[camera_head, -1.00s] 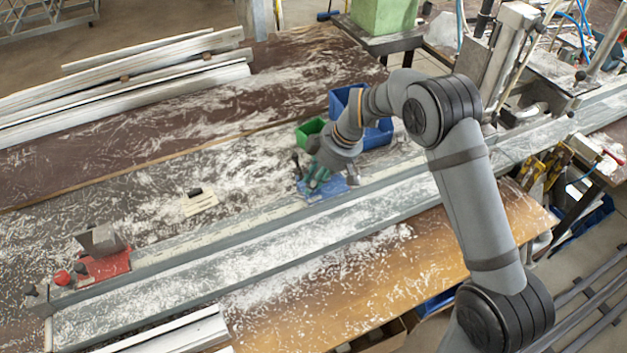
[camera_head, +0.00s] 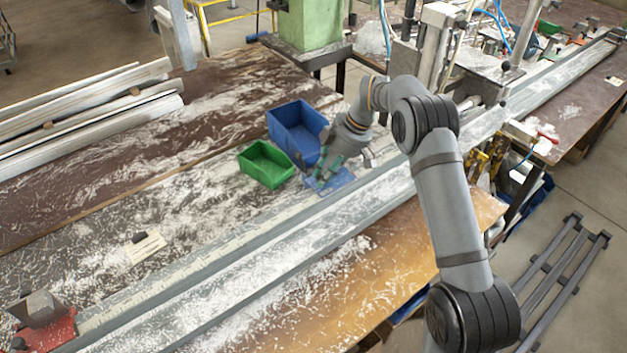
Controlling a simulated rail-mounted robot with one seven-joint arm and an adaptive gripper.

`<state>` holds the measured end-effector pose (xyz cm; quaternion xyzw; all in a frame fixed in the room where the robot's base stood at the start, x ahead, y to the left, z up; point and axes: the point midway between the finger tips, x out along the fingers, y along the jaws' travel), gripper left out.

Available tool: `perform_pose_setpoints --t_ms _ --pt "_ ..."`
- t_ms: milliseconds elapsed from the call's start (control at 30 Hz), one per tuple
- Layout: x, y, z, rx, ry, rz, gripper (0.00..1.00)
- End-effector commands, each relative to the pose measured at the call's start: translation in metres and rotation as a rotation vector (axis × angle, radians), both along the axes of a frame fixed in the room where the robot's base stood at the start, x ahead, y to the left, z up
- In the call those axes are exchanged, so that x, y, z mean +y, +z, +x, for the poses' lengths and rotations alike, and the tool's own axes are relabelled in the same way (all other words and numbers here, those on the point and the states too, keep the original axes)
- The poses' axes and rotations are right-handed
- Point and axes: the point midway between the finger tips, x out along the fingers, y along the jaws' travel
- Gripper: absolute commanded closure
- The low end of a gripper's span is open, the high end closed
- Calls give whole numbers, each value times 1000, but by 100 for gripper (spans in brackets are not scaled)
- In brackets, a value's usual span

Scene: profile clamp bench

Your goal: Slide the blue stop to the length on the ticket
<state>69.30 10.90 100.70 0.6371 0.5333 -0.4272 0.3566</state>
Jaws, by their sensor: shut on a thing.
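The blue stop (camera_head: 340,181) sits on the grey rail with a pale scale strip (camera_head: 215,255), just right of the green bin. My gripper (camera_head: 326,174) is shut on the blue stop from above; its fingers hide part of it. The ticket (camera_head: 146,248), a cream card with a black clip, lies on the bench left of the rail. Its writing is too small to read. The red stop block (camera_head: 48,335) stands at the rail's near left end, partly cut off by the picture edge.
A green bin (camera_head: 266,163) and a blue bin (camera_head: 283,128) stand close behind my gripper. White profiles (camera_head: 90,105) lie at the back left. White shavings cover much of the bench and rail. A machine (camera_head: 440,45) stands over the rail farther right.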

Motion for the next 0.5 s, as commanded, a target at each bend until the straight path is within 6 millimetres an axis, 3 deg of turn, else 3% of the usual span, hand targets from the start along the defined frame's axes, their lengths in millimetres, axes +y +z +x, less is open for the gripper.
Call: perform_pose_setpoints --t_ms 133,500 --pt "-8 4 9 -10 -1 2 100" --pt "-9 4 11 -13 0 4 100"
